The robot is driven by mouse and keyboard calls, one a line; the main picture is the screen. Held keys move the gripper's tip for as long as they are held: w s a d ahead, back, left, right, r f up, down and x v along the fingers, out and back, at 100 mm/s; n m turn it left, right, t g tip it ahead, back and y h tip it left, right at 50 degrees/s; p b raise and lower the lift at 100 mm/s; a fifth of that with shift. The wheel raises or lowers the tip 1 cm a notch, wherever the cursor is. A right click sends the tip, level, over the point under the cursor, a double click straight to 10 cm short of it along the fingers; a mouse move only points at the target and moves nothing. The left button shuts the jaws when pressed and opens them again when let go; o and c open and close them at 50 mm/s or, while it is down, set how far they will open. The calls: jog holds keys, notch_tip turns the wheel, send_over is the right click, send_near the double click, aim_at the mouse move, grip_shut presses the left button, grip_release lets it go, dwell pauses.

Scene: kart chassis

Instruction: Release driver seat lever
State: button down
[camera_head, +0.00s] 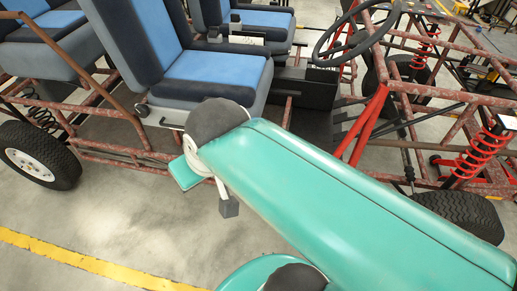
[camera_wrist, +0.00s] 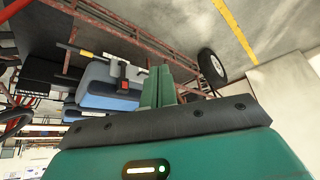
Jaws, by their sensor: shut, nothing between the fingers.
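The driver seat (camera_head: 210,75), blue with dark sides, stands in the chassis in the head view. A thin pale bar (camera_head: 172,126) shows low on its near side, and a dark knob (camera_head: 143,110) sits left of it. In the wrist view the seat (camera_wrist: 108,92) appears turned over, with pale bars (camera_wrist: 115,68), a red block (camera_wrist: 124,86) and a yellow-tipped rod (camera_wrist: 88,54) at its underside. I cannot tell for sure which part is the lever. My gripper (camera_wrist: 163,70) has its green fingers shut and empty, just right of these parts; contact cannot be told.
The rusty tube frame (camera_head: 120,150) surrounds the seats. A steering wheel (camera_head: 357,30) and red posts (camera_head: 362,125) stand to the right. Wheels (camera_head: 38,155) sit at the corners. The concrete floor with a yellow line (camera_head: 80,262) is clear on the near left.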

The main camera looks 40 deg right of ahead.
jog(key=shift+d, duration=0.1)
jog(key=w+d+f+n+g+h, duration=0.3)
jog(key=w+d+f+g+h, duration=0.4)
jog(key=d+f, duration=0.6)
jog(key=w+d+f+n+g+h, duration=0.2)
jog(key=w+d+f+g+h, duration=0.3)
jog(key=w+d+f+h, duration=0.75)
jog(key=d+f+n+t, duration=0.2)
jog(key=f+n+t, duration=0.8)
jog(key=f, duration=0.2)
jog(key=d+f+n+t+y, duration=0.1)
jog(key=d+f+n+t, duration=0.2)
jog(key=f+n+t, duration=0.7)
notch_tip(320, 180, down, 2)
jog(key=shift+t, duration=0.3)
jog(key=shift+w, duration=0.1)
